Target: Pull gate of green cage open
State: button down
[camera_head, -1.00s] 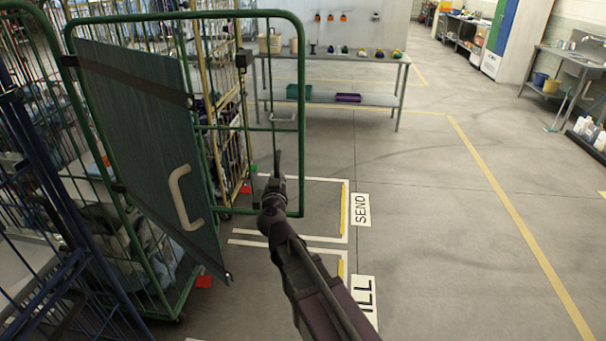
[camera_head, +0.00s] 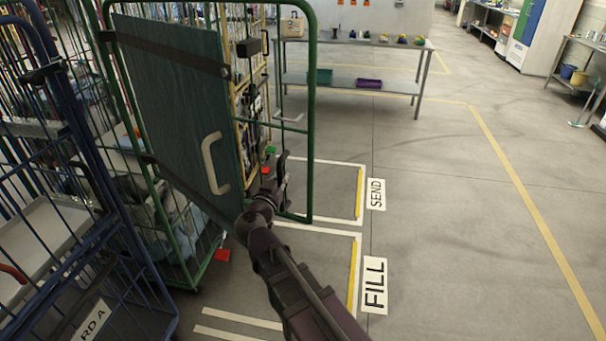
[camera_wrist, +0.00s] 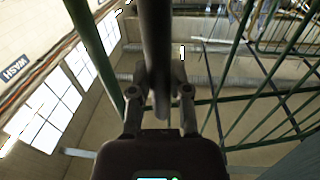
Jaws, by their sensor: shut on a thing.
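The green cage (camera_head: 170,225) stands at the left in the head view. Its gate (camera_head: 312,120) is a green tube frame that juts out to the right from the cage, into the floor space. My gripper (camera_head: 283,168) is at the lower right part of the gate, just left of its outer post. In the wrist view my gripper (camera_wrist: 160,92) is shut around a dark upright bar (camera_wrist: 156,45), which I take as part of the gate. The exact contact is hard to see in the head view.
A dark teal panel (camera_head: 180,110) with a beige handle (camera_head: 212,163) hangs at the gate's left. A blue cage (camera_head: 60,190) stands close at the lower left. A steel table (camera_head: 350,82) stands behind. The marked floor to the right is clear.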

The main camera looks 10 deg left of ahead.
jog(key=shift+s+a+h, duration=0.2)
jog(key=shift+s, duration=0.3)
jog(key=shift+s+a+h, duration=0.15)
jog(key=shift+s+h, duration=0.05)
jog(key=shift+s, duration=0.25)
jog(key=shift+w+d, duration=0.1)
jog(key=c, duration=0.6)
grip_release()
jog(key=shift+o, duration=0.2)
jog(key=s+a, duration=0.1)
jog(key=s, duration=0.6)
jog(key=shift+s, duration=0.25)
